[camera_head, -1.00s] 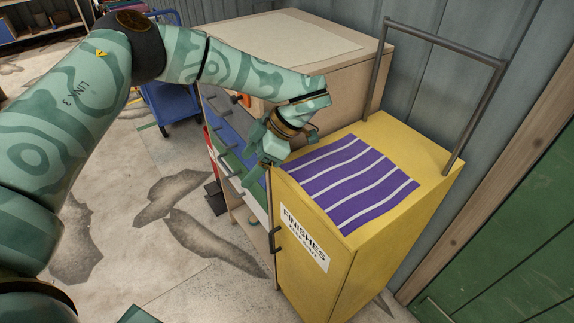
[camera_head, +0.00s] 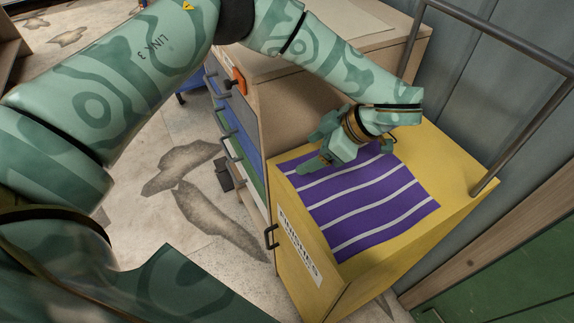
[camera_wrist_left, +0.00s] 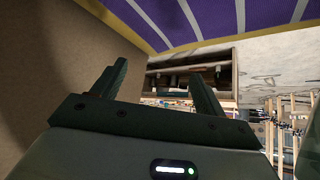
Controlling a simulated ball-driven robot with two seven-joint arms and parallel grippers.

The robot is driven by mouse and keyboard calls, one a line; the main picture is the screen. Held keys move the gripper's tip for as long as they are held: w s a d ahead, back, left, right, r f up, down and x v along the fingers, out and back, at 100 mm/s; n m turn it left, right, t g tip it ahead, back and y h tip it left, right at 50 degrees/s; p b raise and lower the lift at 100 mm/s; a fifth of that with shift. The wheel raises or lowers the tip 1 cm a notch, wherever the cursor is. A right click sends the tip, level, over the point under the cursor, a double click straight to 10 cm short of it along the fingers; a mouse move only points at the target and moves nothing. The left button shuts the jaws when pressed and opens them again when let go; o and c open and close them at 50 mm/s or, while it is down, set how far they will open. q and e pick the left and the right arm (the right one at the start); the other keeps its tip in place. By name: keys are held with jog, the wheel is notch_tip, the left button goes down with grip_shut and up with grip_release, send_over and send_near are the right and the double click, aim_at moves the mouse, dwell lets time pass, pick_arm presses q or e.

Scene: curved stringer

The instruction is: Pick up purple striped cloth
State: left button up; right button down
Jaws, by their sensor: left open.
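The purple striped cloth (camera_head: 370,205), purple with white stripes, lies flat on top of the yellow cabinet (camera_head: 452,163). It also shows along the top of the left wrist view (camera_wrist_left: 215,18). My left gripper (camera_head: 318,160) is over the far left part of the cloth and hides a bit of it. In the left wrist view its two fingers (camera_wrist_left: 158,82) stand apart with nothing between them. The cloth lies beyond the fingertips there. I cannot tell whether the gripper touches it. My right gripper is not in view.
A grey metal rail (camera_head: 500,38) rises behind and right of the yellow cabinet. A wooden drawer unit (camera_head: 300,95) with coloured drawers stands beside the cabinet, on its far left. A corrugated wall (camera_head: 490,90) closes off the back. Stained floor (camera_head: 165,215) lies open on the left.

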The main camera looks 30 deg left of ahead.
aim_at(282, 167)
pick_arm(q)
jog(key=b+x, duration=0.1)
jog(key=x, duration=0.3)
jog(key=shift+w+a+f, duration=0.1)
jog(key=shift+a+f, duration=0.05)
jog(key=shift+f, duration=0.1)
jog(key=shift+a+f, duration=0.7)
jog(key=shift+f, duration=0.05)
jog(key=shift+s, duration=0.25)
jog(key=shift+f, duration=0.1)
jog(key=shift+c, duration=0.3)
grip_shut()
notch_tip(282, 167, up, 12)
jog(key=p, duration=1)
